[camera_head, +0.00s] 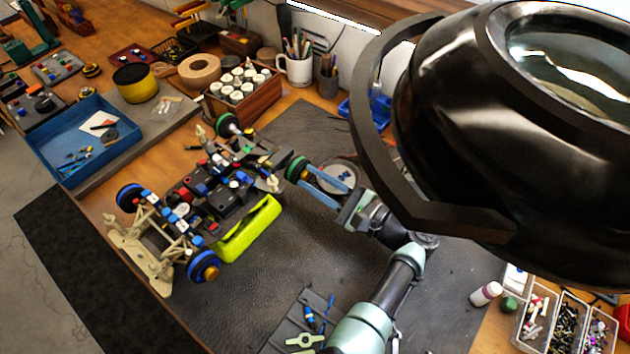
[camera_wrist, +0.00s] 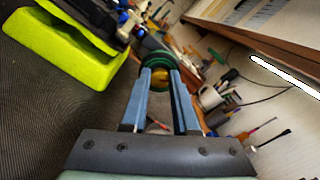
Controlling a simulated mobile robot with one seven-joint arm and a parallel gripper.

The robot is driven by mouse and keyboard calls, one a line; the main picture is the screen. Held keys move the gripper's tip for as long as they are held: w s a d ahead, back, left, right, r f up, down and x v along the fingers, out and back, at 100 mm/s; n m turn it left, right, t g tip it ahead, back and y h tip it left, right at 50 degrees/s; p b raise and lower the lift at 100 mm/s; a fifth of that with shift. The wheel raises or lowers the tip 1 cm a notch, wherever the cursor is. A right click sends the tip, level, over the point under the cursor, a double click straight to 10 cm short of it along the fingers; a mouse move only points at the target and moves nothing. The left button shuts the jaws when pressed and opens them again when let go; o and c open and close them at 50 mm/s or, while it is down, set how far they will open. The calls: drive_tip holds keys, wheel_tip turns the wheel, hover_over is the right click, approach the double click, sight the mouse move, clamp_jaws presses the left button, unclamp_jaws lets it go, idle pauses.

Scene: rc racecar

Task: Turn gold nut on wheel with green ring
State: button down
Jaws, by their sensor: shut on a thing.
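The RC car chassis (camera_head: 215,195) lies on the dark mat. A wheel with a green ring (camera_head: 296,168) is on its right side; this wheel also shows in the wrist view (camera_wrist: 157,56). The gold nut (camera_wrist: 160,77) shows at the wheel's centre in the wrist view, between my fingertips. My gripper (camera_head: 309,178) reaches the wheel from the right, its blue fingers shut on the nut. In the head view the fingers hide the nut. A second green-ringed wheel (camera_head: 227,125) is at the car's far corner.
Two blue-ringed wheels (camera_head: 204,266) (camera_head: 130,197) are at the car's near end. A yellow-green body part (camera_head: 246,229) lies along its side. A blue tray (camera_head: 62,165), wooden crate (camera_head: 243,104) and white mug (camera_head: 297,70) stand behind.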

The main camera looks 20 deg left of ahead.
drive_tip(key=n+b, duration=0.1)
drive_tip(key=n, duration=0.1)
drive_tip(key=n+b, duration=0.1)
drive_tip(key=n, duration=0.1)
drive_tip(key=n+b, duration=0.2)
drive_tip(key=shift+s+f, duration=0.1)
drive_tip(key=shift+f, duration=0.25)
drive_tip(key=n+b, duration=0.2)
drive_tip(key=n, duration=0.1)
drive_tip(key=shift+b, duration=0.3)
drive_tip(key=shift+r+n+b, duration=0.1)
drive_tip(key=shift+n+b, duration=0.45)
drive_tip(key=shift+n, duration=0.15)
drive_tip(key=shift+r, duration=0.1)
drive_tip(key=c, duration=0.6)
unclamp_jaws()
drive_tip(key=shift+n, duration=0.3)
drive_tip(key=shift+c, duration=0.2)
drive_tip(key=b+v, duration=0.2)
drive_tip(key=v, duration=1.1)
